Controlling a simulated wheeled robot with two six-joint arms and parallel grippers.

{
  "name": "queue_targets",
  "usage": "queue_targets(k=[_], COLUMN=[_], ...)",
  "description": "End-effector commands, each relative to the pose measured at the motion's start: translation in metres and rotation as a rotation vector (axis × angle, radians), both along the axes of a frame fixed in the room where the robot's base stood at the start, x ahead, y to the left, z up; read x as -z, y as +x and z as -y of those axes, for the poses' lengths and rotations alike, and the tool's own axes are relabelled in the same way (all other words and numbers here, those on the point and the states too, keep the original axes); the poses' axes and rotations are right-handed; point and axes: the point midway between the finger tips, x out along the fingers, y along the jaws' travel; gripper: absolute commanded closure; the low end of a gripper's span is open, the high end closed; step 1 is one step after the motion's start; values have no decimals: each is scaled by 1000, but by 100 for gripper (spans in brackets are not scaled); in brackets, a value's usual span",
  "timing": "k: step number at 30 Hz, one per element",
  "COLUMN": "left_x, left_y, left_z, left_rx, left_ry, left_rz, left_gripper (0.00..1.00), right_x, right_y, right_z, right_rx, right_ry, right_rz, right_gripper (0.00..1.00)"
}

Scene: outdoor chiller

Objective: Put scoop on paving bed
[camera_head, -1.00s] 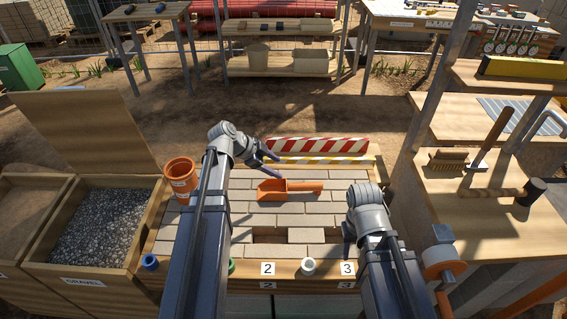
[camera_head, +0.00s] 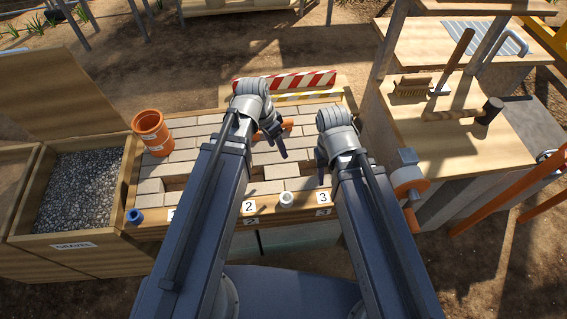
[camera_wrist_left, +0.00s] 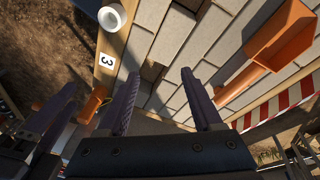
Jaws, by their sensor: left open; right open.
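The orange scoop (camera_wrist_left: 282,38) lies on the paving bed (camera_head: 185,142), which is laid with pale bricks. In the head view my left gripper covers most of the scoop; part of its orange handle (camera_head: 288,122) shows. In the left wrist view its handle points down toward my right-hand finger. My left gripper (camera_head: 281,146) is open and empty above the bricks beside the handle; its spread fingers also show in the left wrist view (camera_wrist_left: 160,88). My right gripper (camera_head: 321,170) is open and empty over the bed's right part.
An orange bucket (camera_head: 151,130) stands at the bed's left back corner. A red-striped barrier (camera_head: 290,82) runs along the back. A white cup (camera_head: 287,199) sits on the front rail, a blue one (camera_head: 134,216) further left. A gravel bin (camera_head: 75,190) stands left, a tool bench (camera_head: 420,125) right.

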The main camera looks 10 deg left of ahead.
Motion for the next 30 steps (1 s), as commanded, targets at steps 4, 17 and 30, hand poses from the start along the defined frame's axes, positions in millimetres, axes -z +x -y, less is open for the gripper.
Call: queue_targets(k=[4,17,30], left_x=[5,4,-30], left_y=[-47,-79,-78], left_z=[29,42,42], left_rx=[-185,-420,-419], left_ry=[165,334,331], left_rz=[-85,-85,-85], left_gripper=[33,33,33], right_x=[0,0,-35], right_y=[0,0,0], right_z=[0,0,0], right_rx=[0,0,0], right_ry=[0,0,0], right_rz=[0,0,0], right_gripper=[50,50,50])
